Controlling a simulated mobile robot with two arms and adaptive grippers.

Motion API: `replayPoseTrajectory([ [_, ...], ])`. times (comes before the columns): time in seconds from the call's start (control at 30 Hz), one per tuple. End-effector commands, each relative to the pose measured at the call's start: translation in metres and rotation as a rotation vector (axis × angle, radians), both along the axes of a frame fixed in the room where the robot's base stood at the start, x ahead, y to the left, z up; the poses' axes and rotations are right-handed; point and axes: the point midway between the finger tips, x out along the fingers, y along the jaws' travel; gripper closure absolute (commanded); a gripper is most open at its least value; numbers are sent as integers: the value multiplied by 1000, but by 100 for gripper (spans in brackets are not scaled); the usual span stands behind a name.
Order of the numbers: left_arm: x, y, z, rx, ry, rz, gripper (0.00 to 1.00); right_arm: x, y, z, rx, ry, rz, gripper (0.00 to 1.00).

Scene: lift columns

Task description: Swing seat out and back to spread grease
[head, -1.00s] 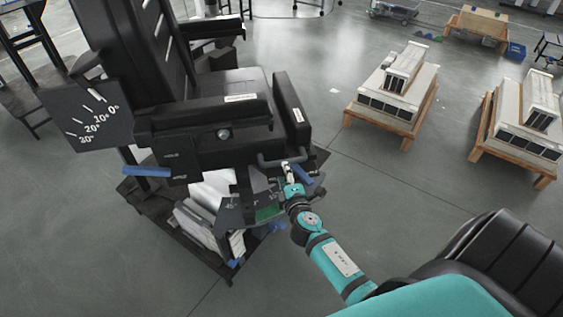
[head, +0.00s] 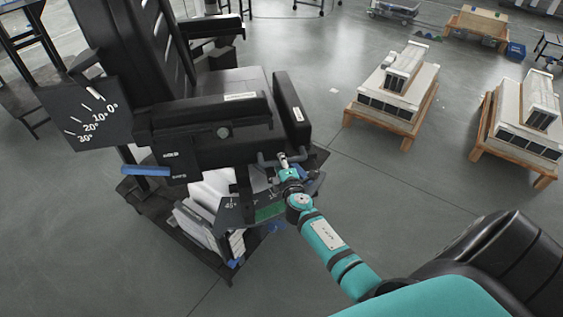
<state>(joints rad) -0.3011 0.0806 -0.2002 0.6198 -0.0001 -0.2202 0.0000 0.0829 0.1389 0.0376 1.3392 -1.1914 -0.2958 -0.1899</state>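The black seat (head: 232,86) with its tall backrest (head: 130,45) and armrests stands at the left of the head view on a dark base. A grey bar handle (head: 268,160) sticks out below the seat's front edge. My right gripper (head: 283,160) is at this handle, seen from above. Its fingers are small and overlap the bar, so I cannot tell whether they are closed around it. A plate with a 45° mark and a green patch (head: 268,212) lies below, partly behind my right wrist. No grease can be made out. My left gripper is not in view.
A blue lever (head: 147,170) sticks out at the seat's left side. An angle scale plate (head: 90,112) hangs beside the backrest. Pallets with stacked units (head: 398,88) and (head: 525,122) stand at the right. The grey floor between the seat and the pallets is clear.

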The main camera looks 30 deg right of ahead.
Motion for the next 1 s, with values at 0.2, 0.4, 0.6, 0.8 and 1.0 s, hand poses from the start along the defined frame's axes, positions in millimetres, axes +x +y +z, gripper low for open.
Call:
replayPoseTrajectory([
  [0.2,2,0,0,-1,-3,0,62,0,0,0,0,0,0,100],
  [0.4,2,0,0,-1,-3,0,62,0,0,0,0,1,0,100],
  [0.6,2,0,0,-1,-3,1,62,-1,0,-1,1,2,0,100],
  [0.8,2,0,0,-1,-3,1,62,-1,-2,-2,1,3,7,100],
  [1.0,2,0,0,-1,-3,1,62,-1,-9,-4,0,6,25,100],
])
